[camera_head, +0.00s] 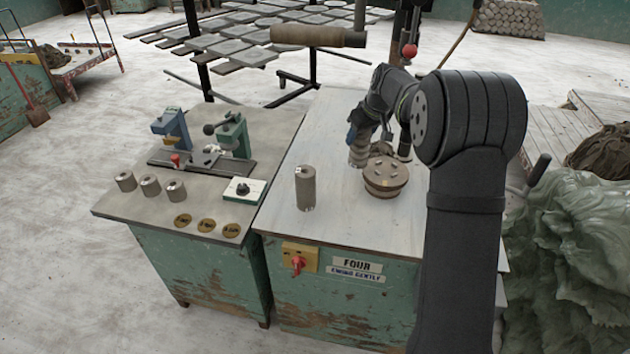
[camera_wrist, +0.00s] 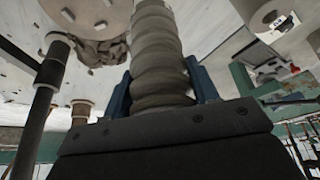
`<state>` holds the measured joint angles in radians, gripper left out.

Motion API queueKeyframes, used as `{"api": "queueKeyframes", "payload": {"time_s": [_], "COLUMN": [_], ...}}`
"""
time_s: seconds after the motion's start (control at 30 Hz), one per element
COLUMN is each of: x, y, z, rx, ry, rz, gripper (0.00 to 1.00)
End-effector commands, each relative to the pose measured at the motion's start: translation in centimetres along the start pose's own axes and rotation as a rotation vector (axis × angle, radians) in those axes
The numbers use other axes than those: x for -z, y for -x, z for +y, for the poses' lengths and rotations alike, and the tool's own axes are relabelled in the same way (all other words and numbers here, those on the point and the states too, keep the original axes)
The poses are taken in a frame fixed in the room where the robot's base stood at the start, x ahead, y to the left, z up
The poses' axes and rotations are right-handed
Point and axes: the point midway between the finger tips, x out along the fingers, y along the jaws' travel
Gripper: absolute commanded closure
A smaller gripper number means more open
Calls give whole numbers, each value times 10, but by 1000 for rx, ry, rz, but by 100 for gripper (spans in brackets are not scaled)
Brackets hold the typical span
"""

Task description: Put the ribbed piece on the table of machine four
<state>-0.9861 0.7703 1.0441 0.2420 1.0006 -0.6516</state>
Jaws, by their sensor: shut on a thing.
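My gripper (camera_head: 358,141) is shut on the ribbed piece (camera_head: 358,156), a pale grey-brown ringed cylinder. In the wrist view the ribbed piece (camera_wrist: 158,55) stands out between the blue fingers of my gripper (camera_wrist: 162,92). The bench marked FOUR (camera_head: 340,120) has a pale top and a worn green body. On it stands a round brown table (camera_head: 386,172) with several pale studs on top. The ribbed piece is just left of and behind this round table; I cannot tell whether it touches the bench top. The round table also shows in the wrist view (camera_wrist: 95,20).
A plain cylinder (camera_head: 305,187) stands at the bench's front left. Grey-green plastic sheeting (camera_head: 575,250) lies at the right.

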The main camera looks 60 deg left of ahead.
Motion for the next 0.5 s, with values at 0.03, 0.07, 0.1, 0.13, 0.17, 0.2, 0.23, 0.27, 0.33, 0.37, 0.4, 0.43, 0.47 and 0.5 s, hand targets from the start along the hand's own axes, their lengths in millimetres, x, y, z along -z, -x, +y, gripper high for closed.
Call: {"api": "queueKeyframes", "payload": {"time_s": [0.03,0.07,0.1,0.13,0.17,0.2,0.23,0.27,0.33,0.37,0.4,0.43,0.47,0.5], "x": [7,10,14,16,18,21,22,24,29,32,36,39,42,47], "y": [-6,-9,-11,-14,-16,-18,-20,-23,-32,-37,-44,-50,-56,-63], "z": [-3,-4,-6,-7,-8,-10,-11,-13,-20,-23,-29,-32,-37,-43], "rx": [4,5,7,8,10,11,11,12,13,13,13,13,13,13], "ry": [9,13,18,21,24,27,29,30,31,31,33,33,32,33], "rz": [1,1,1,1,1,1,1,1,0,0,0,0,-1,-1], "gripper": [88,88,88,88,88,88,88,88,88,88,88,88,88,88]}}
